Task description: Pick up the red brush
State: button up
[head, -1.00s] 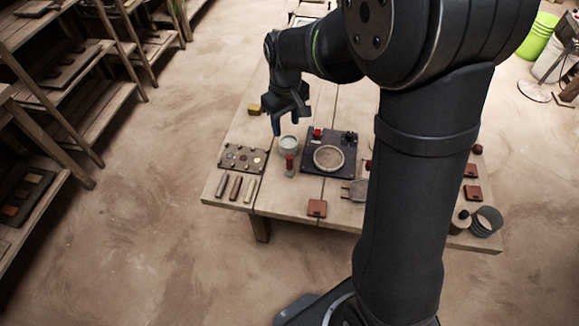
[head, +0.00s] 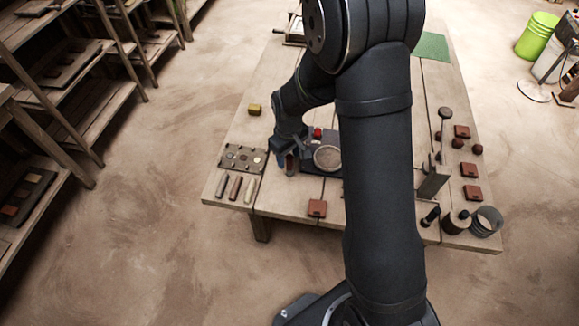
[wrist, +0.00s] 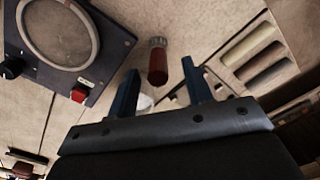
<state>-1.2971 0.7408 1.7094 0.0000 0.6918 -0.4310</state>
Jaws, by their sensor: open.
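The red brush (wrist: 158,67) shows in the wrist view as a red cylinder with a pale grey end, beyond and roughly between my fingertips. In the head view only a small red part of the brush (head: 291,164) shows beside my gripper, which hides most of it. My gripper (head: 287,152) is low over the table by the brush. In the wrist view my gripper (wrist: 160,80) has its two dark blue fingers apart with nothing held between them. I cannot tell how far the fingertips are from the brush.
A tray of round samples (head: 243,158) and several coloured bars (head: 235,188) lie left. A white cup (wrist: 145,102) shows partly between the fingers.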

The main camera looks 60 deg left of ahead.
aim_at(290, 165)
jog(key=shift+w+d+f, duration=0.1)
jog(key=shift+f, duration=1.45)
jog(key=shift+c, duration=0.3)
grip_shut()
jog(key=shift+r, duration=0.15)
